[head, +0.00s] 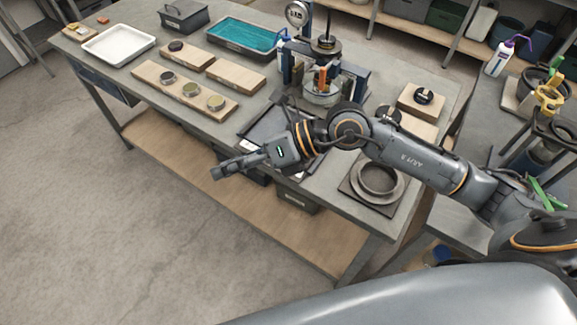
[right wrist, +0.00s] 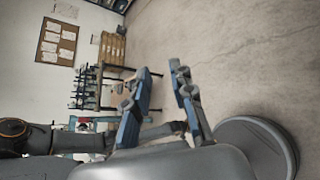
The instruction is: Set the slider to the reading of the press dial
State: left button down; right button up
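The press (head: 323,78) stands on the back part of the bench, with its round dial (head: 297,14) at the top of the picture. The dial's reading is too small to make out. I cannot tell which fitting is the slider; part of the bench in front of the press is hidden by my right arm. My right gripper (head: 226,170) is in front of the bench's front edge, pointing left, touching nothing. In the right wrist view its two fingers (right wrist: 161,74) are apart with nothing between them. My left gripper is not in view.
The bench (head: 205,124) carries a board with several round pieces (head: 160,86), a white tray (head: 118,45), a teal tray (head: 210,40) and a round metal dish (head: 362,195). A spray bottle (head: 500,58) stands at the right. The floor (head: 70,200) at left is clear.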

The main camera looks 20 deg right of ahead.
jog(key=w+d+f+h, duration=0.2)
jog(key=d+f+h, duration=0.15)
jog(key=d, duration=0.25)
jog(key=w+d+f+n+h, duration=0.1)
jog(key=w+d+f+h, duration=0.1)
jog(key=d+h, duration=0.3)
jog(key=w+d+f+h, duration=0.2)
jog(key=d+f, duration=0.1)
jog(key=d, duration=0.4)
jog(key=shift+t, duration=0.3)
jog(key=p+x, duration=0.1)
jog(key=x, duration=0.3)
jog(key=p+x, duration=0.1)
jog(key=x, duration=0.2)
jog(key=p+x, duration=0.1)
jog(key=x, duration=0.3)
jog(key=shift+a+f, duration=0.25)
jog(key=shift+a, duration=0.2)
jog(key=shift+w+a+f+p, duration=0.15)
jog(key=shift+f+p, duration=0.2)
jog(key=shift+f, duration=0.25)
grip_shut()
